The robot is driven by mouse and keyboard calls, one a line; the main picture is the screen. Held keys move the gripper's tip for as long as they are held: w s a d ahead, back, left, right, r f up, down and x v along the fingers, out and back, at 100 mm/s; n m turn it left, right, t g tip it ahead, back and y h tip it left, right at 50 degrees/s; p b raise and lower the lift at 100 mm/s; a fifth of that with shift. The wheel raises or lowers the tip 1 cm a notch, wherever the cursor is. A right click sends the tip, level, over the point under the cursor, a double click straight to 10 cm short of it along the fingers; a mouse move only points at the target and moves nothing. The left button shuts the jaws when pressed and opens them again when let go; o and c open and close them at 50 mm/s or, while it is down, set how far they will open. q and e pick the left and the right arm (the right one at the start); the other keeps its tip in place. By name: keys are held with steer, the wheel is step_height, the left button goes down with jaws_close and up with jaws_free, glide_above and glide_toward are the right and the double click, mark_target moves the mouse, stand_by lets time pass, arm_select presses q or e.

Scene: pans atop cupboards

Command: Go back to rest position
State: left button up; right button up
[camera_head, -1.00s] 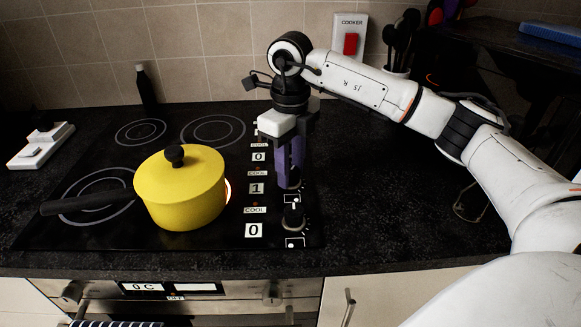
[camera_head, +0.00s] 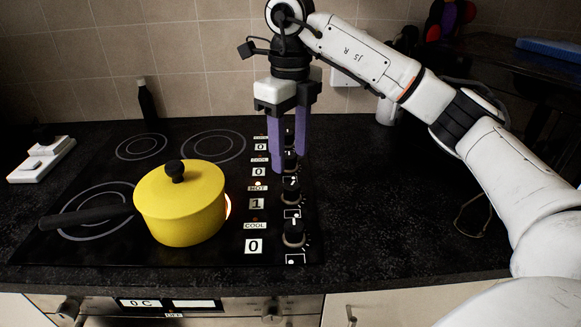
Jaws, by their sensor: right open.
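My right gripper (camera_head: 288,155) is in the head view, above the right side of the hob. Its two purple fingers point down and are apart, with nothing between them. It hangs over the column of black knobs, and a knob (camera_head: 291,189) shows just below the fingertips. My right arm reaches in from the right edge. My left gripper is not in view.
A yellow lidded pan (camera_head: 182,210) with a black handle stands on the front right ring of the black hob (camera_head: 110,258), and a glow shows beside it. A dark bottle (camera_head: 148,103) and a white switch block (camera_head: 40,160) stand behind and left. The counter right of the hob is mostly clear.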

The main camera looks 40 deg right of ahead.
steer(key=shift+r, duration=0.85)
